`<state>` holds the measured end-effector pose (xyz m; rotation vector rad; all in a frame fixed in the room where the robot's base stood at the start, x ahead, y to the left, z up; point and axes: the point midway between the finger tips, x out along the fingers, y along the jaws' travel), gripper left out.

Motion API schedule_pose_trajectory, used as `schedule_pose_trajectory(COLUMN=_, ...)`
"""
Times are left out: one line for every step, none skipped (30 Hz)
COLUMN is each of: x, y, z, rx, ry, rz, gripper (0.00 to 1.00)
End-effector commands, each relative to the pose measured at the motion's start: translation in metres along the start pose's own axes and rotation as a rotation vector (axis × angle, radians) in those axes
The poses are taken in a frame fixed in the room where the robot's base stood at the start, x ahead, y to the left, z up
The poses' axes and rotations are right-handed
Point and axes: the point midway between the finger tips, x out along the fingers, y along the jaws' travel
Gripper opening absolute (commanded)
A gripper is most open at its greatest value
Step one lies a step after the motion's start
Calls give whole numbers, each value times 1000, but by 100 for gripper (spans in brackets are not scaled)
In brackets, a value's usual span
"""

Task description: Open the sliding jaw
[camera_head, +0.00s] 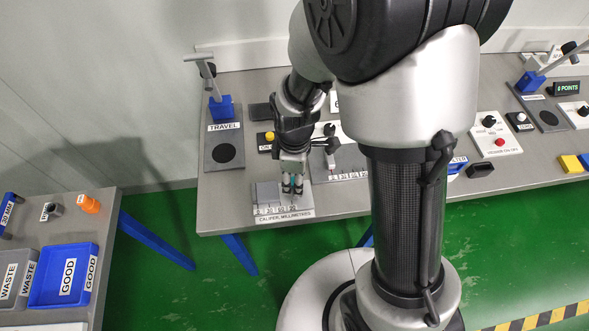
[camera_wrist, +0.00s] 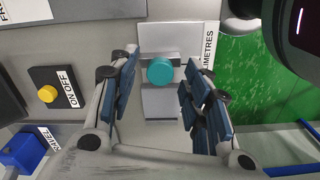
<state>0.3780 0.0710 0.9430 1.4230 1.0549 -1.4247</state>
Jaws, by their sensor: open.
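The caliper (camera_head: 266,195) is a grey block on a pale base marked "CALIPER, MILLIMETRES", near the front edge of the bench. In the wrist view a round teal knob (camera_wrist: 160,71) stands on a grey caliper part, which I take to be the sliding jaw (camera_wrist: 159,104). My gripper (camera_head: 292,190) points down over the right part of the caliper. Its blue-padded fingers are open in the wrist view (camera_wrist: 166,82), one on each side of the knob, with gaps showing on both sides. My fingers hide part of the caliper in the head view.
A station with a dark knob (camera_head: 330,146) stands just behind the caliper. A yellow ON/OFF button (camera_wrist: 47,94) and the blue TRAVEL fixture (camera_head: 222,108) are nearby. A separate table holds a blue GOOD tray (camera_head: 92,293). Green floor lies beyond the bench's front edge.

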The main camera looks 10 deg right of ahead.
Motion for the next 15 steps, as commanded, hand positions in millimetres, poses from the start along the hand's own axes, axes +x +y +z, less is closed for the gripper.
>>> schedule_pose_trajectory(x=-5, y=1, z=0, rx=0, ry=2, rz=3, gripper=44)
schedule_pose_trajectory(x=-9, y=1, z=-1, rx=0, ry=2, rz=4, gripper=44)
schedule_pose_trajectory(x=-14, y=2, z=-1, rx=0, ry=3, rz=5, gripper=44)
schedule_pose_trajectory(x=-20, y=1, z=-1, rx=0, ry=3, rz=6, gripper=44)
schedule_pose_trajectory(x=-26, y=2, z=-1, rx=0, ry=4, rz=7, gripper=44)
schedule_pose_trajectory(x=-34, y=2, z=-1, rx=0, ry=4, rz=7, gripper=44)
schedule_pose_trajectory(x=-41, y=2, z=-1, rx=0, ry=4, rz=7, gripper=44)
schedule_pose_trajectory(x=-48, y=2, z=-1, rx=0, ry=4, rz=8, gripper=44)
schedule_pose_trajectory(x=-57, y=2, z=-1, rx=0, ry=4, rz=8, gripper=44)
schedule_pose_trajectory(x=-64, y=2, z=-1, rx=0, ry=4, rz=8, gripper=44)
schedule_pose_trajectory(x=-70, y=2, z=-1, rx=0, ry=4, rz=8, gripper=44)
schedule_pose_trajectory(x=-78, y=2, z=-1, rx=0, ry=4, rz=7, gripper=44)
schedule_pose_trajectory(x=-83, y=1, z=-1, rx=0, ry=3, rz=6, gripper=44)
schedule_pose_trajectory(x=-89, y=1, z=-1, rx=0, ry=3, rz=6, gripper=44)
schedule_pose_trajectory(x=-95, y=1, z=-1, rx=0, ry=3, rz=6, gripper=44)
